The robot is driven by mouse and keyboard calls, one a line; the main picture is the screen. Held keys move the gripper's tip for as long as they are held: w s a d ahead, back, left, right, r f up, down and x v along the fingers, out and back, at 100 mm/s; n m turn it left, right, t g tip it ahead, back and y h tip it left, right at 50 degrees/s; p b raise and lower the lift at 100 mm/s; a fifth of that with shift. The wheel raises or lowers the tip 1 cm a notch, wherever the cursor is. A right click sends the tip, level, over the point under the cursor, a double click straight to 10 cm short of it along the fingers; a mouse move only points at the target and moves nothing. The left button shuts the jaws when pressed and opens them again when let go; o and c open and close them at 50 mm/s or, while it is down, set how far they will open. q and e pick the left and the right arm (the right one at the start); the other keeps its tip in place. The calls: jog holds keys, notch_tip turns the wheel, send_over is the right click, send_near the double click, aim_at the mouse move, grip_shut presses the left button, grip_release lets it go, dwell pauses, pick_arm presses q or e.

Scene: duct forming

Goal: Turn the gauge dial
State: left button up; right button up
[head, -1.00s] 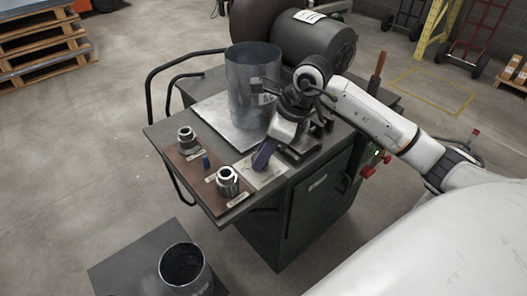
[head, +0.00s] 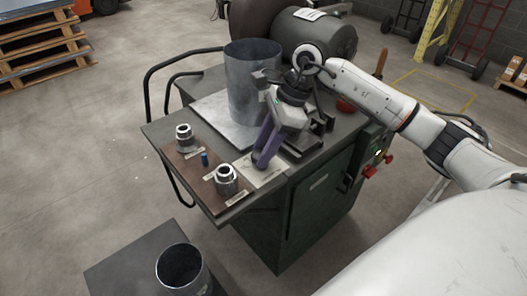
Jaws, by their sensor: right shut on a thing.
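My right gripper (head: 264,158) has purple fingers and reaches down to a pale marked plate (head: 270,178) at the front right of the workbench. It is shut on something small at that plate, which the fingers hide. It appears to be the gauge dial, but I cannot make out its face or pointer. My left gripper is not in view.
A grey metal cylinder (head: 250,75) stands behind the gripper on a metal sheet (head: 210,116). Two metal fittings (head: 184,140) (head: 227,183) and a small blue piece (head: 205,159) sit on a brown board to the left. Red knobs (head: 368,171) are on the bench side.

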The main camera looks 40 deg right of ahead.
jog(key=shift+w+n+g+b, duration=0.15)
jog(key=shift+n+g+b, duration=0.2)
jog(key=shift+n, duration=0.85)
jog(key=shift+n+y, duration=0.3)
jog(key=o, duration=1.1)
jog(key=shift+c, duration=0.2)
jog(key=shift+d+r, duration=0.1)
